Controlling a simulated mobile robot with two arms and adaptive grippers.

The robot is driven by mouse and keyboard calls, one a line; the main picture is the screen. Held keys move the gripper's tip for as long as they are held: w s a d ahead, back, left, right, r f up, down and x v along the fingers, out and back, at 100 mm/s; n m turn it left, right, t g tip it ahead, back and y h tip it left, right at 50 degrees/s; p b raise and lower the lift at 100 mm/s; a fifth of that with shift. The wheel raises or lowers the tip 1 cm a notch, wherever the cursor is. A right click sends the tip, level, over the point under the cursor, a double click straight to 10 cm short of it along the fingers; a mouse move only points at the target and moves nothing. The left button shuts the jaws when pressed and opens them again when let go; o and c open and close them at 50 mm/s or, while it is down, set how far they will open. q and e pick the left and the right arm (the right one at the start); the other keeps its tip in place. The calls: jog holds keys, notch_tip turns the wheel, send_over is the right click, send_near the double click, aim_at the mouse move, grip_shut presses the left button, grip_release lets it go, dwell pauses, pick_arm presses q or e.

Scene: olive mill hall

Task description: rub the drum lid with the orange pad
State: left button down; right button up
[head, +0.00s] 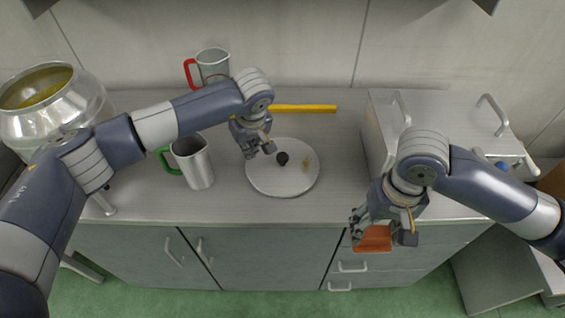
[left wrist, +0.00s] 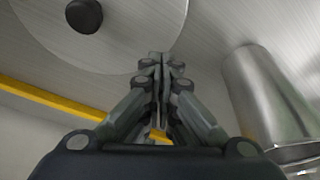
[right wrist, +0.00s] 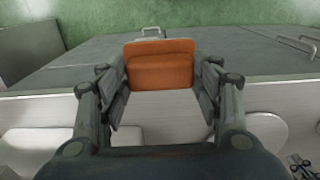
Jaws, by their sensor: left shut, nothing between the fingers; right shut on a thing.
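The drum lid (head: 262,180) is a pale round disc lying flat on the counter, with a black knob (head: 282,158) in its middle. A small yellowish-brown smudge (head: 306,165) shows on it right of the knob. The lid also shows in the left wrist view (left wrist: 130,30). My left gripper (head: 268,152) is shut and empty, above the lid's left edge, near the knob. My right gripper (head: 384,240) is shut on the orange pad (head: 372,240), in front of the counter's front edge, right of the lid. The right wrist view shows the pad (right wrist: 160,65) between the fingers.
A green-handled metal jug (head: 194,163) stands left of the lid, and a red-handled jug (head: 212,64) behind. A yellow bar (head: 305,109) lies behind the lid. A metal box with handles (head: 385,110) stands right. A large metal drum (head: 60,105) is far left.

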pick_arm(q)
jog(key=shift+r, duration=0.95)
jog(key=shift+r, duration=0.1)
jog(key=v, duration=1.2)
